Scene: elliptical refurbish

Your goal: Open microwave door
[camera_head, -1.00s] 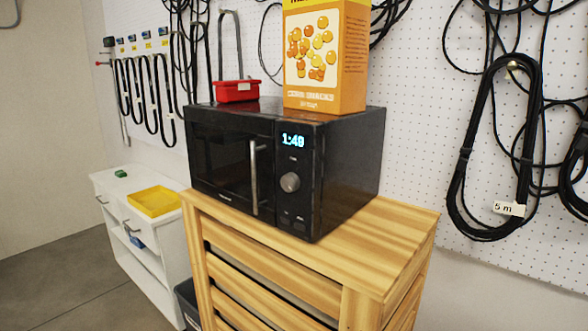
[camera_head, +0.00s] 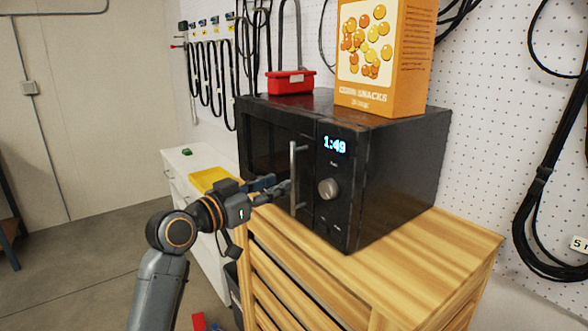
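The black microwave (camera_head: 400,165) stands on a wooden slatted cabinet, with its door (camera_head: 270,133) shut. A vertical silver handle (camera_head: 293,165) is on the right side of the door, left of the control panel with the lit clock and round knob (camera_head: 328,188). My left gripper (camera_head: 281,185) comes in from the lower left, in front of the door. Its fingers look spread, with the tips just left of the handle's lower half. I cannot tell whether they touch it. The gripper covers the lower part of the door. My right gripper is out of view.
An orange snack box (camera_head: 385,60) and a red container (camera_head: 290,82) stand on the microwave. The wooden cabinet (camera_head: 440,250) has a bare top at right. A white cabinet (camera_head: 180,160) with a yellow tray (camera_head: 208,179) is behind my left arm. Cables hang on the pegboard.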

